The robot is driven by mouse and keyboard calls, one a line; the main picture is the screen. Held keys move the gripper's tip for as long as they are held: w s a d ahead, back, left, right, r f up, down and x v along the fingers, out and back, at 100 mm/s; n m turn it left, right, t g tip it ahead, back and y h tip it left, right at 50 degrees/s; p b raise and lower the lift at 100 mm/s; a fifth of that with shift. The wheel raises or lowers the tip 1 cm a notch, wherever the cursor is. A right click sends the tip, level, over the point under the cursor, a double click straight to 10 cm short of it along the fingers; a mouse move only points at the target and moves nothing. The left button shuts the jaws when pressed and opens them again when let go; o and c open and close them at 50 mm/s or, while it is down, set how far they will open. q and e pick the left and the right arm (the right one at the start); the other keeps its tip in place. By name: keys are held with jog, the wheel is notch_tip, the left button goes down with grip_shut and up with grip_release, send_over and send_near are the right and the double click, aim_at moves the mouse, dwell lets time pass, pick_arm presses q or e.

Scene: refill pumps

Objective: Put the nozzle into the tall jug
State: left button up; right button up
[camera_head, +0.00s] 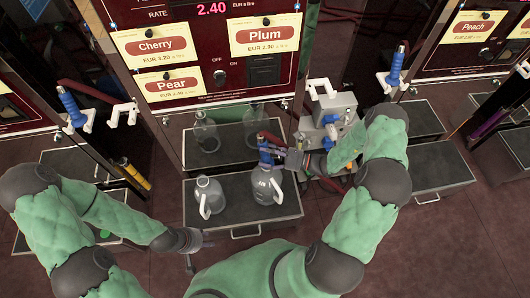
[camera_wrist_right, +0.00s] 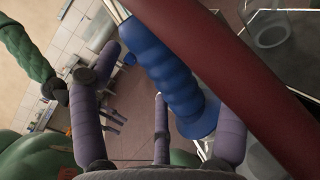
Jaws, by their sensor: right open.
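The blue-handled nozzle (camera_head: 265,152) is upright at the mouth of the larger, tall jug (camera_head: 264,188), which stands on the right of the pump's tray. Its lower end is hidden, so I cannot tell how deep it sits. My right gripper (camera_head: 284,156) is beside the nozzle. In the right wrist view the nozzle's ribbed blue handle (camera_wrist_right: 172,75) lies between the spread purple fingers of the right gripper (camera_wrist_right: 165,110), which is open. My left gripper (camera_head: 196,247) is low, in front of the tray, apart from the jugs; its fingers are too small to read.
A smaller jug (camera_head: 208,197) stands left of the tall one on the tray (camera_head: 235,222). A dark red hose (camera_wrist_right: 235,70) crosses close to my right gripper. Other blue nozzles hang at the left (camera_head: 71,106) and right (camera_head: 396,68). An empty white holder (camera_head: 321,89) is behind.

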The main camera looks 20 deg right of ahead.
jog(key=v, duration=1.1)
jog(key=shift+d, duration=0.15)
jog(key=shift+s, duration=0.15)
